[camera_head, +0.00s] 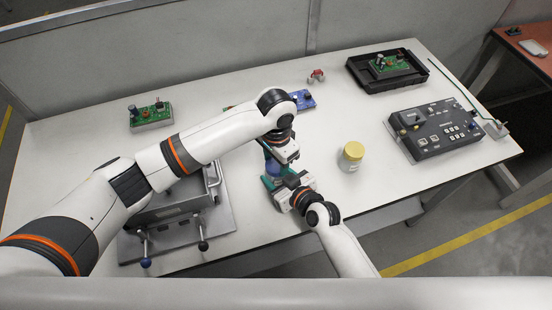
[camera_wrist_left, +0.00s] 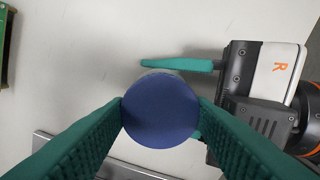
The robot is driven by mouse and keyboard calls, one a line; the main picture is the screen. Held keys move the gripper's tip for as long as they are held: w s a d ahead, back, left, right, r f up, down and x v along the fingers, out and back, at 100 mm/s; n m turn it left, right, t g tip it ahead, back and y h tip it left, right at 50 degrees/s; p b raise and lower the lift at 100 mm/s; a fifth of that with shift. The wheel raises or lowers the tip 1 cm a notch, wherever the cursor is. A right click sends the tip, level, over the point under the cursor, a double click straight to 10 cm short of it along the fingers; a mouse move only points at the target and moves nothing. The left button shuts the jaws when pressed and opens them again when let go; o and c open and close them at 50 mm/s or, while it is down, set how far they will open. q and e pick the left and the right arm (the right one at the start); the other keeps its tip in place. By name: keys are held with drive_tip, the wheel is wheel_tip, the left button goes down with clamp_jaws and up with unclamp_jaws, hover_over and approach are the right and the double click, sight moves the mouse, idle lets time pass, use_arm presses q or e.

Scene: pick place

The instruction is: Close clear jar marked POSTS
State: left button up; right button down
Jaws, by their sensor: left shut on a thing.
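A jar's round blue lid (camera_wrist_left: 160,108) fills the middle of the left wrist view; in the head view the blue part (camera_head: 273,169) shows small between my two grippers. My left gripper (camera_wrist_left: 160,112) is shut on the lid from above, one green finger on each side. It shows in the head view (camera_head: 274,158) too. A sliver of the clear jar (camera_wrist_left: 160,71) shows under the lid. My right gripper (camera_head: 274,181) is low beside the jar; one green finger lies along it. Its other finger is mostly hidden, so its grip is unclear. No marking is readable.
A clear jar with a yellow lid (camera_head: 352,155) stands to the right. A grey metal fixture (camera_head: 170,213) is at left. A grey control box (camera_head: 435,127), a black tray (camera_head: 360,78) and circuit boards (camera_head: 150,116) lie farther out.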

use_arm(q)
drive_tip(key=o, duration=1.1)
drive_tip(key=shift+r, duration=2.3)
drive_tip(key=shift+c, duration=1)
drive_tip(key=shift+r, duration=0.15)
drive_tip(key=shift+c, duration=0.5)
wheel_tip(320, 180, up, 3)
drive_tip(key=n, duration=0.4)
drive_tip(key=shift+r+n, duration=0.1)
drive_tip(key=shift+n, duration=0.2)
drive_tip(key=shift+f, duration=4.05)
